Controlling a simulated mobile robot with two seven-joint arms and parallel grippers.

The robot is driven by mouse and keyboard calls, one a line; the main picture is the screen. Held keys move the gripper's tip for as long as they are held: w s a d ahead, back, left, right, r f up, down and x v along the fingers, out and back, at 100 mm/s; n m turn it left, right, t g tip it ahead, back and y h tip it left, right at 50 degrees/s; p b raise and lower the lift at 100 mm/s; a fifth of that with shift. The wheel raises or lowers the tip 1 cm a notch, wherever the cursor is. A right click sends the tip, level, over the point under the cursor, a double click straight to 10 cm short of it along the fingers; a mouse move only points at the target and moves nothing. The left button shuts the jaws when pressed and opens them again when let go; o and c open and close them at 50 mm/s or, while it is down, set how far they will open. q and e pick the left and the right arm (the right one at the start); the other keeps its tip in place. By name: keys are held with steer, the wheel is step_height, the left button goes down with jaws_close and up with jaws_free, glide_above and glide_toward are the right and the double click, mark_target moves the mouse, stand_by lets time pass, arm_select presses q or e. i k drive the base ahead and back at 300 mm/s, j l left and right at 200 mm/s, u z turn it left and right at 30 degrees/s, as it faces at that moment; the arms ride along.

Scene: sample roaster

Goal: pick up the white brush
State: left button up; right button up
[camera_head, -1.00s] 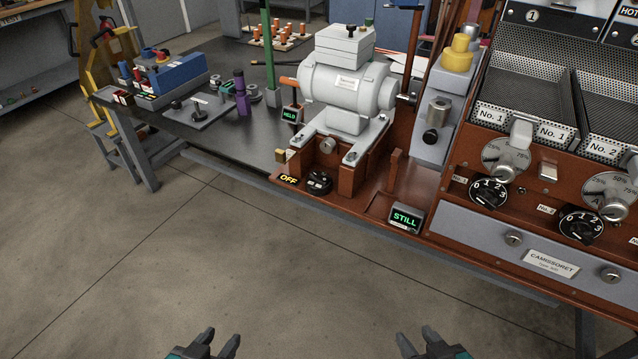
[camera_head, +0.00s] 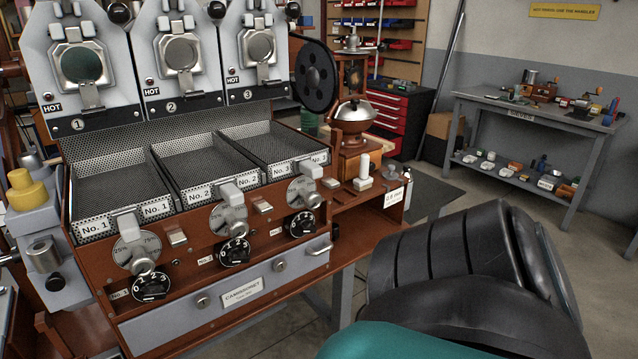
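A small white object (camera_head: 363,173) with an upright white post on a block-like base stands on the wooden side shelf right of the roaster. It may be the white brush, but it is too small to be sure and no bristles can be made out. Neither of my grippers is in view. A large dark part of my own arm, with a green section below it, fills the lower right and hides the floor there.
The roaster (camera_head: 220,262) with three numbered trays fills the left and middle. A grinder (camera_head: 353,125) stands behind the side shelf (camera_head: 345,199). A red drawer cabinet (camera_head: 402,115) and a grey workbench (camera_head: 530,112) stand further back. Open floor lies between shelf and workbench.

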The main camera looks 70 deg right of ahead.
mark_target(364, 181)
steer(key=z, duration=2.4)
